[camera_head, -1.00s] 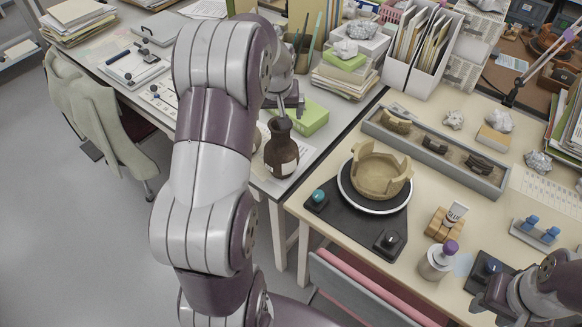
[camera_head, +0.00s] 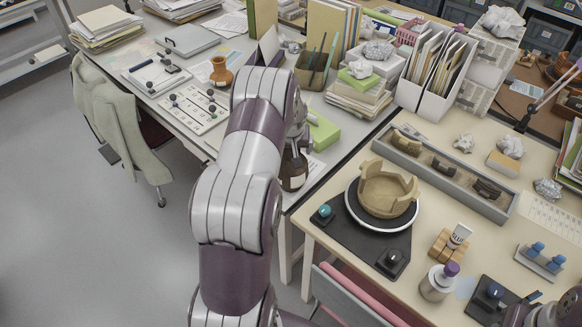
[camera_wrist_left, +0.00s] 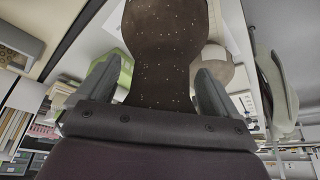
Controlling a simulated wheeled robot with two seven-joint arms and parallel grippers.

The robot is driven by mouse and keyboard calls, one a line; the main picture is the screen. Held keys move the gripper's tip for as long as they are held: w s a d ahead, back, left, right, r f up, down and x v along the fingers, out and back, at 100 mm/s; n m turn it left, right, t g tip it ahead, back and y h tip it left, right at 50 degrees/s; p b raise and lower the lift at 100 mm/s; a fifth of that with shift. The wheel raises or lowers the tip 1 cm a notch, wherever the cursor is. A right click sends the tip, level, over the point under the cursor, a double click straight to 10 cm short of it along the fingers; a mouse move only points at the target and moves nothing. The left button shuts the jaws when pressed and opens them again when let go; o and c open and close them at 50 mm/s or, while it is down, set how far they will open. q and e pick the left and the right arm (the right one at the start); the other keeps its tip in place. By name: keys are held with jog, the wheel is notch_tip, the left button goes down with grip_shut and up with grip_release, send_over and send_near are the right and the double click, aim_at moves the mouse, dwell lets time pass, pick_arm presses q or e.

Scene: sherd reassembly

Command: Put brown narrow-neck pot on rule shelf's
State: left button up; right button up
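The dark brown narrow-neck pot (camera_head: 293,172) with a pale label stands upright near the right edge of the grey desk, partly hidden by my left arm. In the left wrist view the speckled brown pot (camera_wrist_left: 160,60) fills the middle, between the two fingers of my left gripper (camera_wrist_left: 160,85). A sliver of background shows between the pot and the left-hand finger, so the gripper looks open around it. In the head view my left gripper (camera_head: 299,135) is mostly hidden. My right arm shows at the bottom right corner; its fingers are unclear. I cannot identify a rule shelf for certain.
An orange-brown pot (camera_head: 220,75) stands farther back on the desk. A green box (camera_head: 323,132) is close beside the brown pot. A turntable (camera_head: 352,207) holding a broken tan vessel (camera_head: 386,190) is on the right table. A pale shelf (camera_head: 22,48) is at far left.

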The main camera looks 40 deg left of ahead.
pick_arm(q)
jog(key=c, duration=1.5)
jog(key=shift+r, duration=0.1)
grip_shut()
jog(key=shift+w+r, duration=0.1)
